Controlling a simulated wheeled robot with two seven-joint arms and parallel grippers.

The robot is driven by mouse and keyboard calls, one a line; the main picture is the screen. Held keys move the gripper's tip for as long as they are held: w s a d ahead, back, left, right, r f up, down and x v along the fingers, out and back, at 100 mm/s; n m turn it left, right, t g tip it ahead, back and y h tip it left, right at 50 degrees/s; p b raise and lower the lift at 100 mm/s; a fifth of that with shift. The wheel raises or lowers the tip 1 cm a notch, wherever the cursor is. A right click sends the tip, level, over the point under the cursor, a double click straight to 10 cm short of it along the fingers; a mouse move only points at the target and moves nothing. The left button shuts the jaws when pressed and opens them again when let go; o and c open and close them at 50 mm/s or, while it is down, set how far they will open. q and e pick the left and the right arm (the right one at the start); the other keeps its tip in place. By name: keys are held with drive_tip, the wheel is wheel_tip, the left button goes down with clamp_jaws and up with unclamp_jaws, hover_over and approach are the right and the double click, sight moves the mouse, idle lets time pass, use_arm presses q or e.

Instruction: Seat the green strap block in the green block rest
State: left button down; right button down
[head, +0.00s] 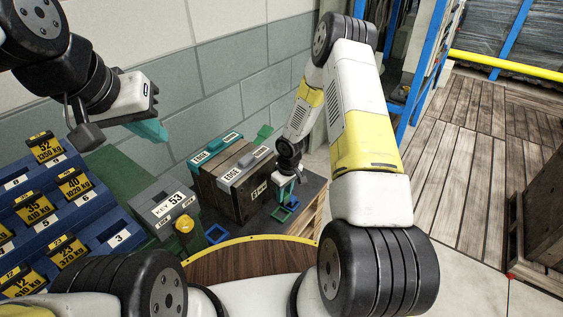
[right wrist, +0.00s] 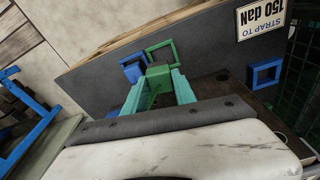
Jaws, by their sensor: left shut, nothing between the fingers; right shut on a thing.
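The green strap block (right wrist: 158,76) is held between the teal fingers of my right gripper (right wrist: 158,92) in the right wrist view. In the head view my right gripper (head: 284,187) points down over the dark board, and the block is too small there to make out clearly. The green block rest (head: 281,214) is an open square frame on the board, just below the fingers in the picture. In the right wrist view the rest (right wrist: 160,47) shows just beyond the block; the height between them cannot be told. My left gripper (head: 152,131) is shut and empty, raised at the left.
A blue frame (head: 292,202) sits beside the green rest, and another blue frame (head: 216,233) lies further left. Dark cases (head: 234,190) stand left of my right gripper. A grey key box (head: 168,208) and blue bins (head: 92,215) are at the left.

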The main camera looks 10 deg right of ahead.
drive_tip(key=shift+n, duration=0.9)
drive_tip(key=f, duration=0.2)
drive_tip(key=a+f, duration=0.1)
drive_tip(key=f, duration=0.2)
drive_tip(key=shift+f, duration=0.1)
drive_tip(key=shift+s+f, duration=0.1)
drive_tip(key=shift+f, duration=0.1)
drive_tip(key=shift+f, duration=0.85)
drive_tip(key=c, duration=0.9)
unclamp_jaws()
